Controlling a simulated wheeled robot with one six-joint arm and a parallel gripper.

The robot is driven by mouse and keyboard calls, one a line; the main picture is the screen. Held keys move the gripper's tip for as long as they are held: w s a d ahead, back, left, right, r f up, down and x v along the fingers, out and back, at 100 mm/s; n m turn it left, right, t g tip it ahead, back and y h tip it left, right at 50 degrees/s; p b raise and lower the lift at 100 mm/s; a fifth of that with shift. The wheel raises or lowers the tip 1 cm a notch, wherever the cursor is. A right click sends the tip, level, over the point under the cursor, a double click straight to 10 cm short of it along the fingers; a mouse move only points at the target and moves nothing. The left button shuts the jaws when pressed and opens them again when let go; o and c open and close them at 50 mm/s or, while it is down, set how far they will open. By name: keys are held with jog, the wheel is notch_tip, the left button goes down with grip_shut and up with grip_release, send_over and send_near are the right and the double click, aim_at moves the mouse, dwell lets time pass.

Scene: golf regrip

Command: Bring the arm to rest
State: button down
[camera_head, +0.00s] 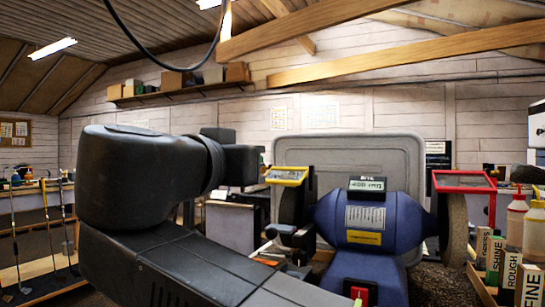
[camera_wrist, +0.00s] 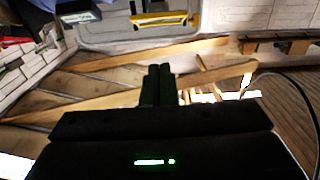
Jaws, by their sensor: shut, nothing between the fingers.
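My gripper (camera_wrist: 159,72) shows in the wrist view as two dark fingers side by side, pressed together with nothing between them. The fingers stand out against the pale wall and the wooden roof beams, touching nothing that I can see. In the head view my dark arm is folded across the left and lower middle, with its wrist end left of the blue bench grinder (camera_head: 375,222). My fingers cannot be made out there. The wrist picture looks upside down, with the grinder's yellow-framed shield (camera_wrist: 160,20) at its top edge.
The grinder has a yellow-framed shield (camera_head: 287,176) on its left and a red-framed shield (camera_head: 464,182) on its right. Bottles (camera_head: 516,220) and labelled boxes (camera_head: 507,270) stand at the right. Golf clubs (camera_head: 43,225) lean in a rack at the left. A cable (camera_head: 150,50) hangs overhead.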

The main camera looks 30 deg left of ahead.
jog(key=shift+s+d+f, duration=0.15)
jog(key=shift+s, duration=1.25)
jog(key=shift+w, duration=0.1)
